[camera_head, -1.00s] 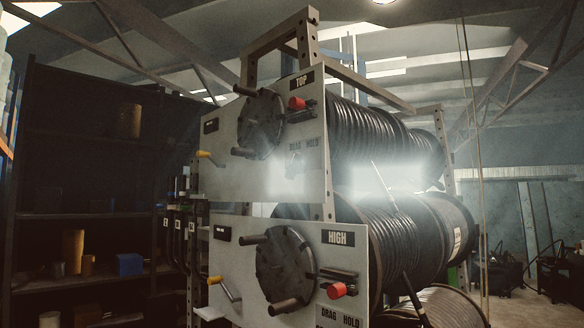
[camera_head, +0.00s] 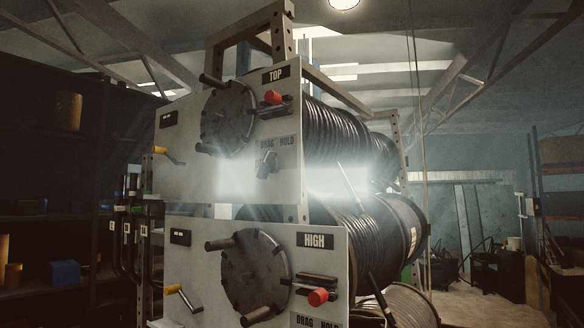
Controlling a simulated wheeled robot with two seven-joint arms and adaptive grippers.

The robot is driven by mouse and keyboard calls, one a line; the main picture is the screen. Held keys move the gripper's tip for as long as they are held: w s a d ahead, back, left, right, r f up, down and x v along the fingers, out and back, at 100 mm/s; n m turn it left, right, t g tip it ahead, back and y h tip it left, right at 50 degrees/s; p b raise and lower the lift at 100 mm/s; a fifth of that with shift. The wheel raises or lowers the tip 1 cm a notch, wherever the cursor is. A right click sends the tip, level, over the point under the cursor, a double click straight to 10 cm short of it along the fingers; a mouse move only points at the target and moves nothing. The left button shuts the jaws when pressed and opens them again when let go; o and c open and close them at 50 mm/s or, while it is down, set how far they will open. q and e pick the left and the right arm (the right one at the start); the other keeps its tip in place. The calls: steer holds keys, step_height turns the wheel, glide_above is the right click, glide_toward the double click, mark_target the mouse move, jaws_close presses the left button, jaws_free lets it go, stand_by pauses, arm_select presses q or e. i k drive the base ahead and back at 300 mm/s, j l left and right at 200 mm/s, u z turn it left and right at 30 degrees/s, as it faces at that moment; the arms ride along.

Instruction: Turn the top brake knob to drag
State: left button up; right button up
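The TOP panel (camera_head: 180,150) is the upper plate of a reel rack. Its brake knob (camera_head: 267,165) is a small dark knob just under the DRAG and HOLD labels. Which label it points to is too small to tell. A round dark handwheel (camera_head: 228,116) with stub handles sits left of it, and a red-ended lever (camera_head: 273,98) sits above it. The HIGH panel (camera_head: 205,285) below has its own handwheel (camera_head: 254,278), red-ended lever (camera_head: 318,297) and DRAG and HOLD labels at the bottom edge. Neither of my grippers shows.
Black hose reels (camera_head: 335,135) fill the rack behind the panels. Yellow-handled cranks (camera_head: 173,289) stick out at the panels' left. Dark shelves (camera_head: 45,190) stand at the left. Open floor (camera_head: 470,305) shows at the right.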

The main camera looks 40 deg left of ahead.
mark_target(269, 164)
steer(key=j+z, duration=0.1)
steer(key=j, duration=0.3)
steer(key=k+j+z, duration=0.1)
steer(key=j, duration=0.25)
steer(key=k+j+z, duration=0.15)
steer(key=j, duration=0.2)
steer(key=k+j+z, duration=0.1)
steer(key=j, duration=0.25)
steer(key=k+j+z, duration=0.1)
steer(key=j, duration=0.25)
steer(key=k+j+z, duration=0.1)
steer(key=j, duration=0.25)
steer(key=k, duration=0.05)
